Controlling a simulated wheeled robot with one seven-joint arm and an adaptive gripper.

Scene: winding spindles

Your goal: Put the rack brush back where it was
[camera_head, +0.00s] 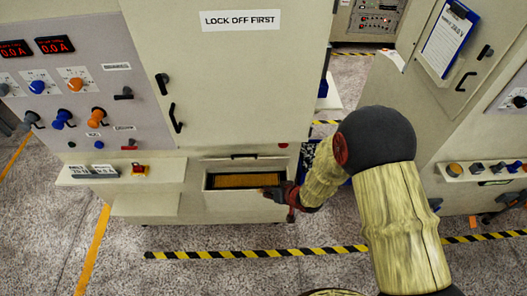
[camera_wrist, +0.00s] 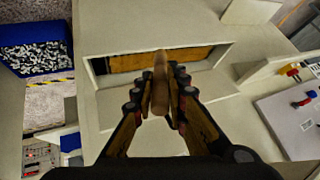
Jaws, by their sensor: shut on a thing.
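The rack brush (camera_wrist: 160,84) shows as a brown wooden handle in the middle of the wrist view. My gripper (camera_wrist: 158,98) is shut on it, one finger on each side. The handle points to a low, wide recess (camera_wrist: 218,64) in the pale cabinet; its far end overlaps the opening, and I cannot tell how deep it reaches. The brush's bristles are not clearly seen. In the head view my gripper (camera_head: 284,194) is at the lower right corner of the recess (camera_head: 208,181), which has an orange-brown inside. The brush is too small to make out there.
A shelf (camera_head: 120,172) with a red-and-yellow button juts out left of the recess. A blue bin of black-and-white pieces (camera_wrist: 36,47) stands beside the cabinet. The cabinet door with handles (camera_head: 225,80) is shut above. Striped floor tape (camera_head: 255,253) runs in front.

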